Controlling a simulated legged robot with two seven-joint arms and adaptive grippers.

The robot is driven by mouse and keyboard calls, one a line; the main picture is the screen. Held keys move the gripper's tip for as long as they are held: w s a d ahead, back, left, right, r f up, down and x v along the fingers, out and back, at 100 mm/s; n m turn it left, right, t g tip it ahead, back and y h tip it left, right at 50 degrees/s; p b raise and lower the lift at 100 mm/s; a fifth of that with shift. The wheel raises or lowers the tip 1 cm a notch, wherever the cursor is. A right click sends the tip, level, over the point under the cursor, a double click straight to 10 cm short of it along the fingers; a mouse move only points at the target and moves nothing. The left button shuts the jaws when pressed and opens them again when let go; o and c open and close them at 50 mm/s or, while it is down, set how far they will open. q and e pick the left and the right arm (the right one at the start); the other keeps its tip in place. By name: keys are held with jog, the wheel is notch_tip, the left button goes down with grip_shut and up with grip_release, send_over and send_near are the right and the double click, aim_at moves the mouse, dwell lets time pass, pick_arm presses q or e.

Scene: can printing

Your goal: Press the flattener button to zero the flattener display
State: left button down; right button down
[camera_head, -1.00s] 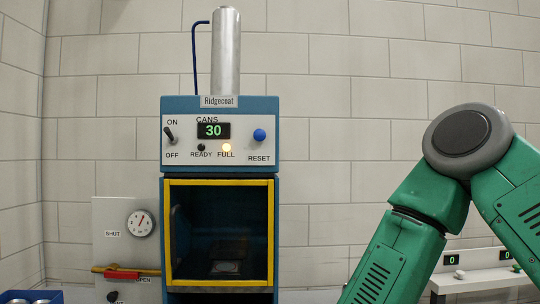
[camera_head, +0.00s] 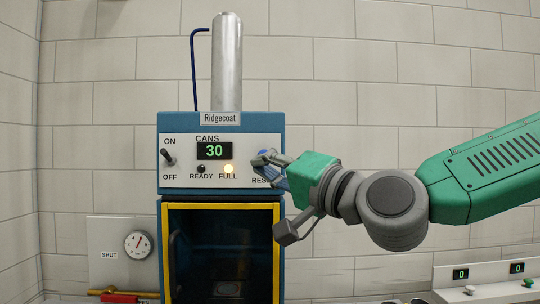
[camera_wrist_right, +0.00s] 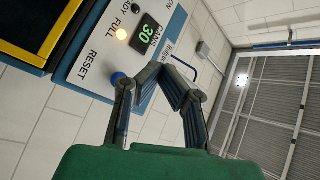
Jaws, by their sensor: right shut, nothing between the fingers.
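My right gripper (camera_head: 268,160) is shut and empty, with its fingertips in front of the blue RESET button (camera_head: 263,153) on the Ridgecoat machine. In the wrist view the blue button (camera_wrist_right: 118,78) shows beside a finger; I cannot tell whether they touch. The Ridgecoat display (camera_head: 214,151) reads 30. No flattener label is readable. At the lower right, a low white unit carries two displays, the left one (camera_head: 460,274) and the right one (camera_head: 517,268), both reading 0. A whitish knob (camera_head: 470,290) and a green knob (camera_head: 528,282) sit below them. My left gripper is out of view.
The Ridgecoat machine (camera_head: 221,125) has a lit FULL lamp (camera_head: 228,169), an ON/OFF lever (camera_head: 168,156) and a yellow-framed opening (camera_head: 165,250). A gauge panel (camera_head: 110,235) stands left of it. The wall above my right arm is clear.

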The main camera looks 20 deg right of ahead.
jog(key=shift+s+d+r, duration=0.1)
jog(key=shift+d+r, duration=0.3)
jog(key=shift+r, duration=0.1)
jog(key=shift+a, duration=0.1)
jog(key=w+d, duration=0.2)
jog(key=w, duration=0.6)
jog(key=shift+w+d+p, duration=0.2)
jog(key=shift+w+p, duration=0.05)
jog(key=shift+p, duration=0.15)
jog(key=shift+w+d+r, duration=0.1)
jog(key=shift+w+d, duration=0.05)
jog(key=shift+w, duration=0.45)
jog(key=shift+w+d, duration=0.15)
jog(key=shift+w, duration=0.45)
dwell(2.1)
jog(key=shift+s, duration=0.1)
jog(key=shift+s+a+b, duration=0.2)
jog(key=shift+s, duration=0.4)
jog(key=shift+s+a+b, duration=0.15)
jog(key=shift+s+b, duration=0.05)
jog(key=shift+s, duration=0.4)
